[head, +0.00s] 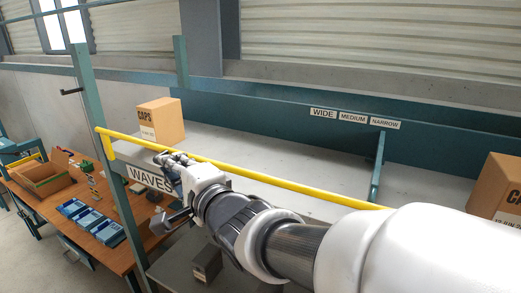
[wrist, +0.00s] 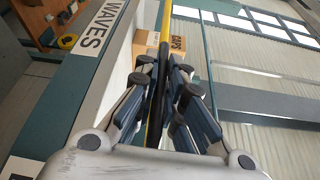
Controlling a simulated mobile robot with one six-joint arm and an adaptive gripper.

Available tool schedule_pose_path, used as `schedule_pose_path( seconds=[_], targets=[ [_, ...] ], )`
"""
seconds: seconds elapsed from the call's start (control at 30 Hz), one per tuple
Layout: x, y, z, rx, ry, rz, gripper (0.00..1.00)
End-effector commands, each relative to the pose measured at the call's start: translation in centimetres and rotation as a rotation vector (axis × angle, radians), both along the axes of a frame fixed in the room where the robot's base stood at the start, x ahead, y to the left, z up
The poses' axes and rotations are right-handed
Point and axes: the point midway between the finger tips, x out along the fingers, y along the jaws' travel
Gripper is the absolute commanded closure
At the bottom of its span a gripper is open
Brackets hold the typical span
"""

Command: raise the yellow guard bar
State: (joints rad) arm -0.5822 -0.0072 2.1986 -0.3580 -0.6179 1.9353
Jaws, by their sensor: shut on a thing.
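The yellow guard bar (head: 300,186) runs across the front of the grey shelf in the head view, from the teal post at left down to the right behind my arm. It has a short bent piece at its left end. My gripper (head: 172,160) is at the bar's left part, near the WAVES label. In the wrist view the bar (wrist: 166,17) runs between the fingers of my gripper (wrist: 163,75), which are shut on it.
A CAPS box (head: 160,121) stands on the grey shelf (head: 270,155) behind the bar, and another box (head: 495,190) at right. The teal post (head: 110,165) stands left of my gripper. A wooden workbench (head: 60,215) holds blue trays (head: 90,218).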

Motion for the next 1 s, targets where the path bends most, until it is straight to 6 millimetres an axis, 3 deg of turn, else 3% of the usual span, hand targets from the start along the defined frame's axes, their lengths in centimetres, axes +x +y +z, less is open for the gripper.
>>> schedule_pose_path(
  seconds=[0.03,0.47,0.5,0.8,1.0],
  targets=[
    [0.03,0.06,0.72,0.009,-0.012,0.002,1.0],
    [0.1,0.02,0.71,0.009,-0.012,0.002,1.0],
    [0.1,0.02,0.71,0.009,-0.012,0.002,0.9],
    [0.1,-0.01,0.43,0.005,-0.008,0.001,0.7],
    [0.1,-0.03,0.25,0.002,-0.005,0.001,0.7]
  ],
)
